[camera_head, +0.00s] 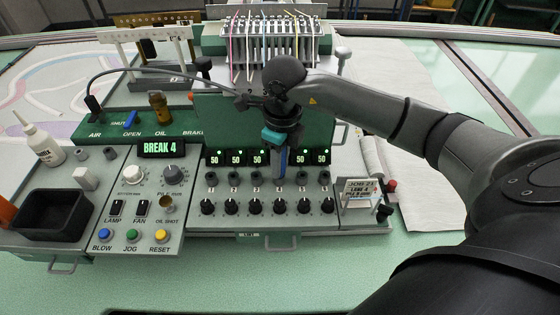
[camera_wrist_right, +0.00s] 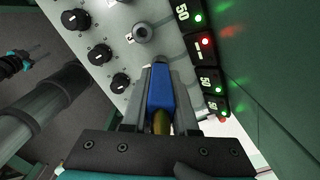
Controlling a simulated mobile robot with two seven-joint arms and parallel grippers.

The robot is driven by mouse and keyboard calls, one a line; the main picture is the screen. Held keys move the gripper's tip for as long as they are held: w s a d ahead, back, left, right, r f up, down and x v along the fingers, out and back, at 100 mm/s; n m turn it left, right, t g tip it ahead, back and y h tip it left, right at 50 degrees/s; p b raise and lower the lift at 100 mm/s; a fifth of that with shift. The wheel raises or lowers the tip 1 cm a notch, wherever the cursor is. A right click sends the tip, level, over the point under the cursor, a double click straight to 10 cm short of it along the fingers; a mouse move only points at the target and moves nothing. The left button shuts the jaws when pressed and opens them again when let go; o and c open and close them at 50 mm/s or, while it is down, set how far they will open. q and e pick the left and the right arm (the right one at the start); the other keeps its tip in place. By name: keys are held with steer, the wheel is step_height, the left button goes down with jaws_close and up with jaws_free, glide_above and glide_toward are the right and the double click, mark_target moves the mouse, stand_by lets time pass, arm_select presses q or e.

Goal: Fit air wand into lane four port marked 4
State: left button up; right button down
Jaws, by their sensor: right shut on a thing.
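My right gripper (camera_head: 277,160) is over the middle of the lane panel, shut on the air wand (camera_head: 281,165). The wand's blue body shows between the fingers in the right wrist view (camera_wrist_right: 161,88), pointing at the panel. Its tip overlaps the lane four port position, and that port is hidden. I cannot tell whether the tip is inside the port or just above it. The lane three port (camera_wrist_right: 143,33) is bare beside the tip. The lane four display (camera_wrist_right: 201,47) has a red light; neighbouring displays read 50 with green lights. My left gripper is not in view.
The wand's hose (camera_head: 160,73) arcs from the AIR fitting at left. Black knobs (camera_head: 231,207) line the panel below the ports. A job card (camera_head: 359,192) stands right of the panel. A bottle and black tray (camera_head: 53,214) are at left.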

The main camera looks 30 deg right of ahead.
steer(key=shift+f, duration=0.15)
steer(key=c, duration=0.6)
jaws_free()
steer(key=r, duration=1.5)
steer(key=shift+s+d+r, duration=0.15)
steer(key=shift+s+r, duration=0.05)
steer(key=shift+s, duration=0.05)
